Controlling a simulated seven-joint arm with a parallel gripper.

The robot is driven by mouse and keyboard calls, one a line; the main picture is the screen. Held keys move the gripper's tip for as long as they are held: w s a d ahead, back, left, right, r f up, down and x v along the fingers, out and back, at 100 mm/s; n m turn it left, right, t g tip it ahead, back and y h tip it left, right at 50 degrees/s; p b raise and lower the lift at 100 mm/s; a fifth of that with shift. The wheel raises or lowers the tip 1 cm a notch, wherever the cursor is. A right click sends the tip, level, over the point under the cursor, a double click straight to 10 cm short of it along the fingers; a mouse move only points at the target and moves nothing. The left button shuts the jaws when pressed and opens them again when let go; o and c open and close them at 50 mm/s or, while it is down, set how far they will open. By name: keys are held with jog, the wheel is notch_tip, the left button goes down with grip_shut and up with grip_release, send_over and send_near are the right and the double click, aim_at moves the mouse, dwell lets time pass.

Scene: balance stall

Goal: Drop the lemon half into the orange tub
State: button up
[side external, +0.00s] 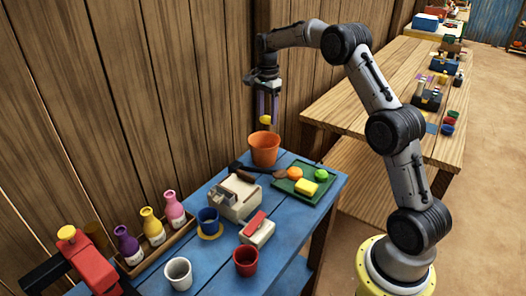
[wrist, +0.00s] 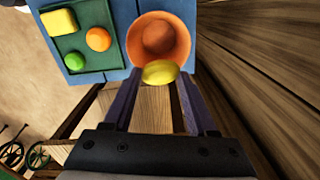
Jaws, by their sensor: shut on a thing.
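The yellow lemon half (side external: 265,120) is held between the fingertips of my gripper (side external: 267,116). It also shows in the wrist view (wrist: 160,72) between the two purple fingers of my gripper (wrist: 160,80). The orange tub (side external: 264,149) stands upright on the far end of the blue table, below the lemon half. In the wrist view the open tub (wrist: 158,38) shows just beyond the lemon half, which overlaps its near rim. In the side view there is a small gap between the lemon half and the tub's rim.
A green tray (side external: 306,184) beside the tub holds a yellow block (side external: 307,187), an orange ball (side external: 295,173) and a green ball (side external: 321,175). A beige device (side external: 235,197), cups and bottles stand nearer on the blue table (side external: 205,258). A plank wall (side external: 150,80) rises behind.

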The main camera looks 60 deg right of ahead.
notch_tip(320, 180, down, 6)
dwell(0.5)
jog(key=shift+d, duration=0.1)
jog(key=o, duration=1.4)
jog(key=shift+r, duration=0.1)
notch_tip(320, 180, up, 14)
jog(key=shift+s+f, duration=0.1)
jog(key=shift+f, duration=0.05)
